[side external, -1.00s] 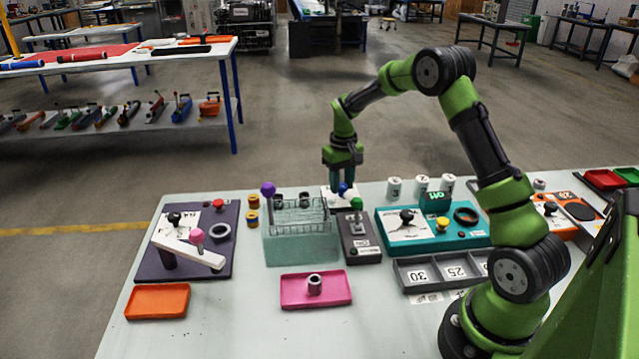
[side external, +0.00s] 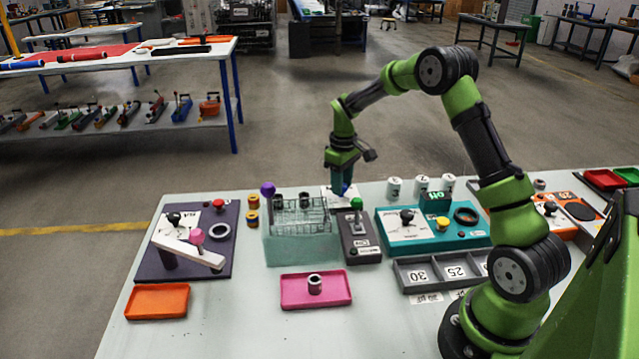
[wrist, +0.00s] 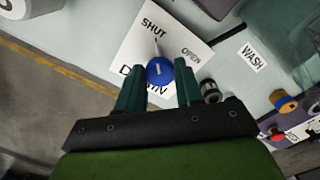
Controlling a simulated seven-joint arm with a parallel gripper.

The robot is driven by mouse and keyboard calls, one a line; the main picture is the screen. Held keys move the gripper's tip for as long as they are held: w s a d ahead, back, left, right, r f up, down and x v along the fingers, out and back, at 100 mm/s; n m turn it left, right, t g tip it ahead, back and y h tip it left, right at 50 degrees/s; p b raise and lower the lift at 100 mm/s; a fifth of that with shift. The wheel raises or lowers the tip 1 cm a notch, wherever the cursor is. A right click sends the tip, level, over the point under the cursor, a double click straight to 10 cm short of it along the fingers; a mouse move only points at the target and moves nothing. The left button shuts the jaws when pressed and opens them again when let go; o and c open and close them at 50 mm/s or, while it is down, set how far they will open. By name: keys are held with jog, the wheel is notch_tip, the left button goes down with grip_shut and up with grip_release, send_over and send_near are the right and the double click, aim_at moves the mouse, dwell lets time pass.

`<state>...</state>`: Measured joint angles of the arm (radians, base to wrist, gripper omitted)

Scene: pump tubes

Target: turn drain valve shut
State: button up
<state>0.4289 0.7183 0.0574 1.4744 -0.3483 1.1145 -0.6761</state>
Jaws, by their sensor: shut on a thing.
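The drain valve has a round blue knob (wrist: 160,71) on a white plate (wrist: 130,45). The plate is printed SHUT, OPEN and a partly hidden DRAIN label. A thin pale pointer (wrist: 156,47) extends from the knob toward the SHUT word, with OPEN off to its right. My gripper (wrist: 159,80) has one finger on each side of the knob and is shut on it. In the side external view my gripper (side external: 343,188) is down at the white plate (side external: 328,192) behind the rack; its fingers mostly hide the knob.
A wire tube rack (side external: 300,215) stands in front and left of the valve. A dark switch box with a green-topped lever (side external: 357,204) is close at front right. White cups (side external: 394,186) stand to the right. A WASH label (wrist: 252,58) lies beside the plate.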

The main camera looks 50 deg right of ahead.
jog(key=shift+r, duration=0.1)
jog(key=o, duration=1)
jog(key=shift+o, duration=0.2)
notch_tip(320, 180, up, 17)
jog(key=s+a+r+m+t+y, duration=0.2)
jog(key=s+a+t, duration=0.5)
jog(key=s+a, duration=1.5)
jog(key=shift+r+m, duration=0.45)
jog(key=shift+m, duration=0.75)
